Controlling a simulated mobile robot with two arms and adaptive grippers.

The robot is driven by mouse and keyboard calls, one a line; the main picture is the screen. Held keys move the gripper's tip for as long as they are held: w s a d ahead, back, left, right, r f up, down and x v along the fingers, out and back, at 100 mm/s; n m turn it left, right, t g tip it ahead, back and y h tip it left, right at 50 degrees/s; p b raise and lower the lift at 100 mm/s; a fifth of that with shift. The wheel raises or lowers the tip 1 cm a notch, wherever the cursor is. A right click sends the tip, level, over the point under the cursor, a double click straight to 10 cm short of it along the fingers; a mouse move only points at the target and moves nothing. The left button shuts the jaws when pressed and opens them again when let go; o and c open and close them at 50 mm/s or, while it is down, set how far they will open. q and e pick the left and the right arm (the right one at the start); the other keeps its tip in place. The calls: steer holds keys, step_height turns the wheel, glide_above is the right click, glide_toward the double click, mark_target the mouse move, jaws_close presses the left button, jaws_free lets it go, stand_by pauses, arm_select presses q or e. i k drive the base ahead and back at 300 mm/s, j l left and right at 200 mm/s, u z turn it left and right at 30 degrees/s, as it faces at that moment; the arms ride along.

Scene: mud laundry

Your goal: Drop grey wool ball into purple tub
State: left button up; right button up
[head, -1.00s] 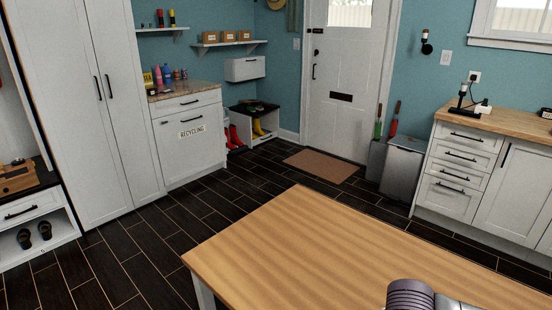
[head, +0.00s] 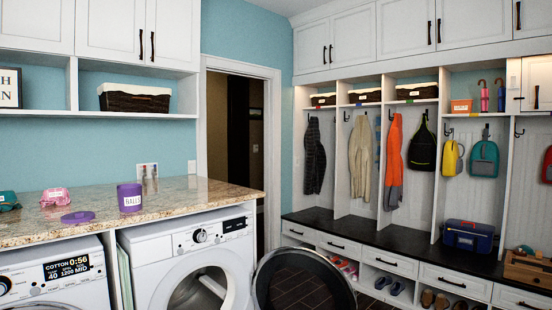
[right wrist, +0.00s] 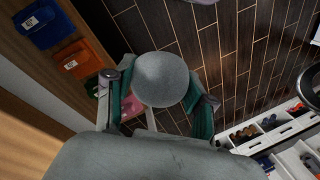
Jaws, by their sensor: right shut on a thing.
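The grey wool ball (right wrist: 161,78) sits between the green-padded fingers of my right gripper (right wrist: 163,98) in the right wrist view. The gripper is shut on it, and the ball is held above the dark tiled floor. The purple tub (head: 130,201), labelled BALLS, stands upright on the granite counter (head: 180,193) in the head view. It looks open on top, but its inside is hidden. A purple lid (head: 77,217) lies flat on the counter, left of and in front of the tub. Neither gripper shows in the head view.
Two white washing machines stand under the counter; the right one (head: 185,245) has its round door (head: 303,270) swung open. A pink item (head: 55,197) and a teal item (head: 8,200) lie left of the tub. A bench with cubbies (head: 390,238) runs along the right.

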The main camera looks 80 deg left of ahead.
mark_target(133, 205)
steer(key=u, duration=1.9)
steer(key=i+j+u, duration=0.1)
steer(key=u, duration=0.35)
steer(key=i+j+u, duration=0.1)
steer(key=u, duration=0.35)
steer(key=i+u, duration=0.2)
steer(key=u, duration=0.25)
steer(key=i+u, duration=0.1)
steer(key=u, duration=0.35)
steer(key=i+l+u, duration=0.1)
steer(key=u, duration=0.35)
steer(key=i+l+u, duration=0.7)
steer(key=l+u, duration=0.2)
steer(key=l, duration=0.15)
steer(key=i+l+u, duration=0.15)
steer(key=l+u, duration=0.15)
steer(key=l, duration=0.15)
